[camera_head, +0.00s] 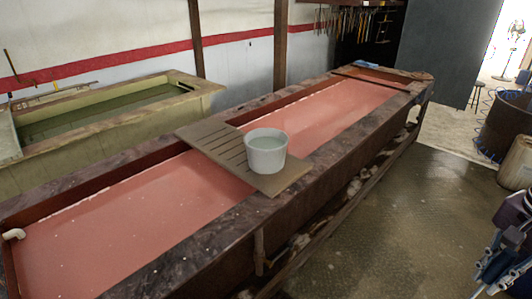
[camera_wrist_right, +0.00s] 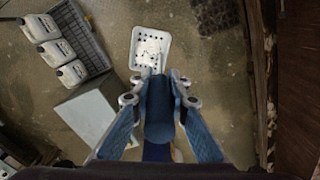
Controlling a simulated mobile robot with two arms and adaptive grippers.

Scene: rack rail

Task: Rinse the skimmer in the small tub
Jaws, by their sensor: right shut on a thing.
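The small tub (camera_head: 266,155) is a white round bucket of cloudy water. It stands on a slatted board (camera_head: 278,184) laid across a long trough. The skimmer (camera_wrist_right: 150,45) shows in the right wrist view as a white perforated square head beyond the fingertips, on a thick blue handle (camera_wrist_right: 160,112). My right gripper (camera_wrist_right: 160,95) is shut on this handle. In the head view only part of my right arm and gripper (camera_head: 510,245) shows at the lower right edge, well right of the tub. The skimmer does not show clearly there. My left gripper is not in view.
The long trough (camera_head: 345,150) holds pink liquid and has wide dark rims. A second trough (camera_head: 110,115) with dark liquid stands behind left. The wet floor (camera_head: 400,215) on the right is open. White jugs in a crate (camera_wrist_right: 85,45) show in the wrist view.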

